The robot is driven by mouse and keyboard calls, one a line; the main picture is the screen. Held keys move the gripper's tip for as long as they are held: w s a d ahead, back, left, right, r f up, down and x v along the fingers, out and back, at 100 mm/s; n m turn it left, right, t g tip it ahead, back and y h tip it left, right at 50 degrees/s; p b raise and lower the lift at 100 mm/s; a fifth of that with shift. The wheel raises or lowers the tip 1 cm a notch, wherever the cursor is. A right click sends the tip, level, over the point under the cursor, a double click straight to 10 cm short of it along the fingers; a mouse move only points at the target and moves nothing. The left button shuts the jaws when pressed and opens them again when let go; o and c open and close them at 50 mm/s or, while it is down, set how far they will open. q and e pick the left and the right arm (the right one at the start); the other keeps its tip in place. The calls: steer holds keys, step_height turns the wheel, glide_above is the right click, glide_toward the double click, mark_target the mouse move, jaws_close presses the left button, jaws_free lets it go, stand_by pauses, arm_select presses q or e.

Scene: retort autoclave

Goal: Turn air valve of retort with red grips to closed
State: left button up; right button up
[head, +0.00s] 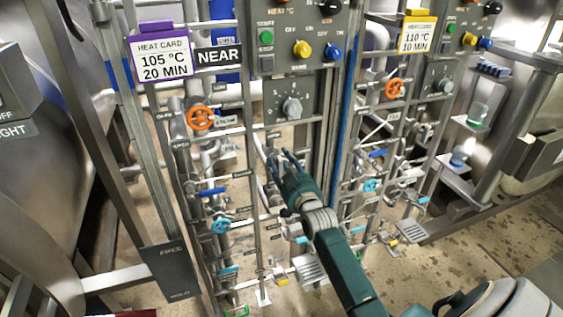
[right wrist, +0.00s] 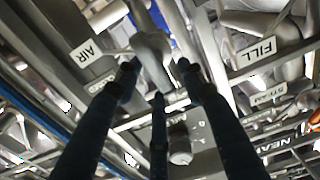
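My right gripper (head: 280,165) reaches up to the pipework of the panel in the middle of the head view. Its dark fingers are spread apart. In the right wrist view the fingertips (right wrist: 158,78) stand around a grey rounded fitting (right wrist: 152,48); I cannot tell whether they touch it. A white AIR label (right wrist: 86,51) lies to the left of this fitting and a FILL label (right wrist: 262,49) to the right. I cannot tell whether the fitting is the air valve, nor its position. Red grips are not clearly visible. My left gripper is out of view.
The near panel carries a NEAR sign (head: 219,55), a purple heat card (head: 162,57), an orange handwheel (head: 201,118) and a grey knob (head: 292,107). A similar panel with a yellow card (head: 416,36) stands to the right. Blue levers (head: 212,191) and pipes crowd the space beside my gripper.

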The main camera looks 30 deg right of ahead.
steer(key=shift+c, duration=0.5)
steer(key=c, duration=0.8)
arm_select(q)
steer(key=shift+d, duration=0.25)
arm_select(e)
jaws_close()
